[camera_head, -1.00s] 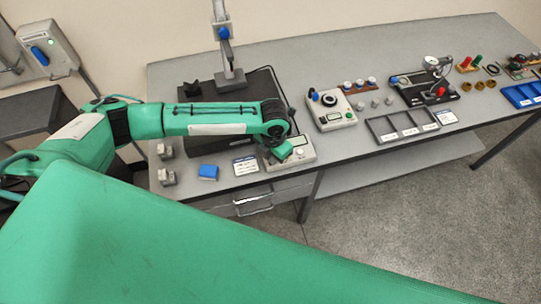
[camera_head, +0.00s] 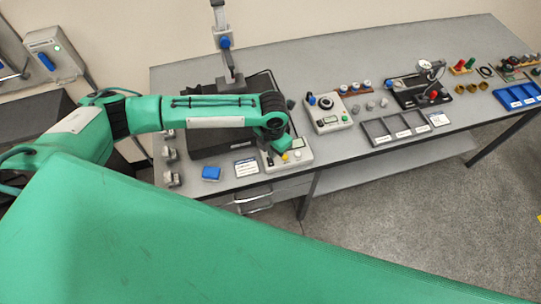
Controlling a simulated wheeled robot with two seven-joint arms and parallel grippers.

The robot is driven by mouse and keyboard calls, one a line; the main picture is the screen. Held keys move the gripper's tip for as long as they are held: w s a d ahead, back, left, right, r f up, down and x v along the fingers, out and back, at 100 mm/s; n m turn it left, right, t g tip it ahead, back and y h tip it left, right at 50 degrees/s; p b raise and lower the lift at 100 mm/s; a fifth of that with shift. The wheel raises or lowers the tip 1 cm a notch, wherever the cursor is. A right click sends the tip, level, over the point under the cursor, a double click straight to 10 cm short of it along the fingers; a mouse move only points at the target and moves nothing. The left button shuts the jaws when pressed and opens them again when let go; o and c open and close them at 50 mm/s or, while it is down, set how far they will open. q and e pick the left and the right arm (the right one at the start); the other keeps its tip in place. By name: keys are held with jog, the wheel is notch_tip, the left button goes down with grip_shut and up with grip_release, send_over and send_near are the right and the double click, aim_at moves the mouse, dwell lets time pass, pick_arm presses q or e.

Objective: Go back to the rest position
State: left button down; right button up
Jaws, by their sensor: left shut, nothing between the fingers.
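My left arm reaches in from the left over the table (camera_head: 300,83). Its wrist bends down at the table's front, and my left gripper (camera_head: 284,144) is small and partly hidden beneath it. The gripper is shut and empty. It is over the back part of a pale control box (camera_head: 299,158) with a yellow and a white button; I cannot tell whether they touch. My right gripper is not in view.
A blue block (camera_head: 211,173) and a white card (camera_head: 246,167) lie left of the control box. A dark slab with a measuring column (camera_head: 229,62) stands behind my arm. A dial box (camera_head: 328,113) and a grey divided tray (camera_head: 377,134) are to the right.

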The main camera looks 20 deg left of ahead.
pick_arm(q)
jog(key=s+d+r+n+t+h, duration=0.1)
jog(key=s+d+r+n+h, duration=0.1)
jog(key=s+d+n, duration=0.5)
jog(key=s+d+r+n+t+h, duration=0.1)
jog(key=s+d+r+n+h, duration=0.2)
jog(key=n, duration=0.6)
jog(key=s+a+n+t+y, duration=0.1)
jog(key=s+a+n+y, duration=0.1)
jog(key=s+a+n, duration=0.65)
jog(key=s+a+n+t+y, duration=0.1)
jog(key=s+a+n+y, duration=0.25)
jog(key=a+n, duration=0.9)
notch_tip(320, 180, down, 38)
jog(key=s+d+r+n+g+b, duration=0.1)
jog(key=s+d+n+g+b, duration=0.1)
jog(key=d+b, duration=0.15)
jog(key=s+a+f+b, duration=0.2)
jog(key=s+f, duration=0.7)
jog(key=f, duration=0.1)
jog(key=s+a+f+g+b, duration=0.1)
jog(key=s+a+f, duration=0.1)
jog(key=s+f, duration=0.7)
notch_tip(320, 180, down, 2)
jog(key=shift+s+a+f+b, duration=0.15)
jog(key=shift+f+b, duration=0.1)
jog(key=shift+b, duration=0.1)
